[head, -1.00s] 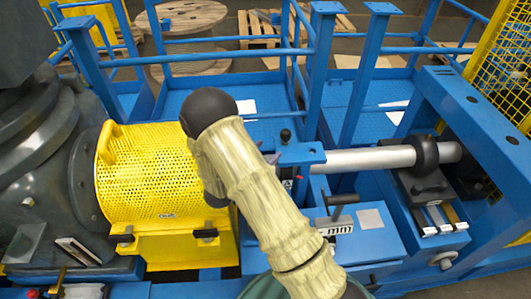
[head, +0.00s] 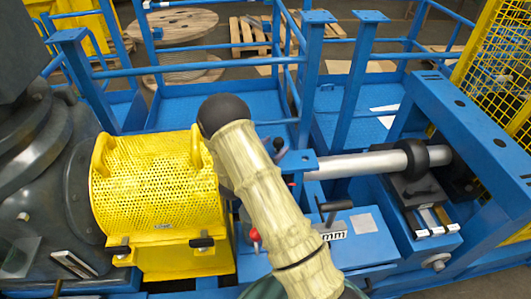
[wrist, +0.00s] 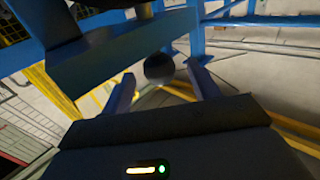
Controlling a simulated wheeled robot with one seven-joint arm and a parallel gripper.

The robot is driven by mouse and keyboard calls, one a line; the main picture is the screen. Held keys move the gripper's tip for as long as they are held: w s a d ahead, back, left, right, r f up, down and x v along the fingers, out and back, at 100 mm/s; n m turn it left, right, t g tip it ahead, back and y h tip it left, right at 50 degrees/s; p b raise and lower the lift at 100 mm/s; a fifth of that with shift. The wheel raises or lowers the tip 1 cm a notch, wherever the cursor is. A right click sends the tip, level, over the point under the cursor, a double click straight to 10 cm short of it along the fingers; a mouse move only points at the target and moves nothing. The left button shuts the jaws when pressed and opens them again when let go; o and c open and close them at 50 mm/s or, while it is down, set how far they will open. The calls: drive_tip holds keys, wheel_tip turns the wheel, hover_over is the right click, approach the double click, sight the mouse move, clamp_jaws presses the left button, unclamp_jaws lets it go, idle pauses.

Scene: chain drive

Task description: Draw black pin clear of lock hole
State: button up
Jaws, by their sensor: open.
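A round black knob (wrist: 160,68), which looks like the head of the black pin, shows between my fingers in the wrist view. My gripper (wrist: 160,75) is open, with one finger on each side of the knob; I cannot tell whether either touches it. In the head view my pale arm hides the gripper. A small dark knob (head: 278,144) shows just right of the arm, by the blue bracket (head: 299,161). The lock hole is not visible.
A yellow perforated guard (head: 150,190) stands left of my arm. A silver shaft (head: 360,164) runs right from the bracket. A black T-handle (head: 327,207) and a red knob (head: 254,235) are near the arm. A blue bar (wrist: 120,50) crosses close by in the wrist view.

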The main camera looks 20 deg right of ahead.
sight(281, 140)
drive_tip(key=shift+p+x, duration=0.35)
drive_tip(key=shift+x, duration=1.85)
drive_tip(key=c, duration=1.2)
drive_tip(key=shift+o, duration=0.2)
drive_tip(key=shift+r, duration=0.1)
